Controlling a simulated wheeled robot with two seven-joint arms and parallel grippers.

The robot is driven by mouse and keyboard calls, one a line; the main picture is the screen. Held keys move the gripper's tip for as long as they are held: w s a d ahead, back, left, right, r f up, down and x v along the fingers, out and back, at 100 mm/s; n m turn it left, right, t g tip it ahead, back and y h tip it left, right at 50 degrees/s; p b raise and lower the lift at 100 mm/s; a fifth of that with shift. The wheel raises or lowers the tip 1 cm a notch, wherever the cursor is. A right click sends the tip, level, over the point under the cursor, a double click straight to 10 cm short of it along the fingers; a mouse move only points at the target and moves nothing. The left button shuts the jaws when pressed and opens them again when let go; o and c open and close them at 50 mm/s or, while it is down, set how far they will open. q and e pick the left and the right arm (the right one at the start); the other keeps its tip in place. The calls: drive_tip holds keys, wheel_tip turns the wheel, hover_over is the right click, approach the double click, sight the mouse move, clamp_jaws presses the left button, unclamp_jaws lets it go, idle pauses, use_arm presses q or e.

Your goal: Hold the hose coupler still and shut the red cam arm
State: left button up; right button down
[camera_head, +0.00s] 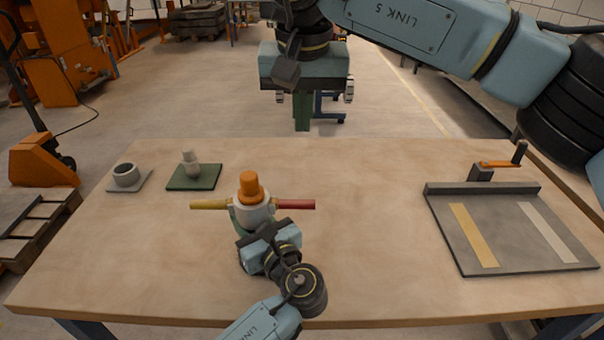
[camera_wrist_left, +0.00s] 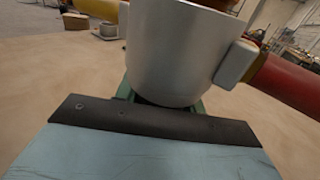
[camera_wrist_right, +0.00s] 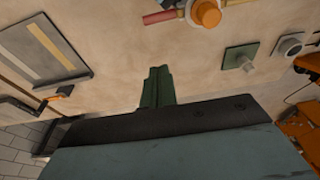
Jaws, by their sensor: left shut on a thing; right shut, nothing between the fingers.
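The hose coupler (camera_head: 252,212) stands upright on the table, a pale grey body with an orange top (camera_head: 251,187). The red cam arm (camera_head: 296,204) sticks straight out from its right side, and a yellow arm (camera_head: 209,204) from its left. My left gripper (camera_head: 238,222) is shut on the coupler's body from the near side. In the left wrist view the grey body (camera_wrist_left: 178,50) sits between its green fingers, with the red arm (camera_wrist_left: 290,80) at right. My right gripper (camera_head: 302,124) is shut and empty, raised beyond the table's far edge in the head view, apart from the red arm.
A grey cup on a plate (camera_head: 125,176) and a small pale piece on a green plate (camera_head: 194,178) stand at left. At right lies a grey board (camera_head: 455,250) with two strips and an orange-handled crank (camera_head: 497,164). The table (camera_head: 370,235) between coupler and board is clear.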

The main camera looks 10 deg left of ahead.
hover_over(297, 204)
drive_tip(key=w, duration=0.4)
wheel_tip(297, 204, down, 10)
drive_tip(key=shift+s+d+f, duration=0.2)
drive_tip(key=shift+s+f, duration=0.45)
drive_tip(key=shift+f, duration=0.15)
drive_tip(key=shift+s+d+f, duration=0.2)
drive_tip(key=shift+s+f, duration=0.45)
drive_tip(key=shift+f, duration=0.1)
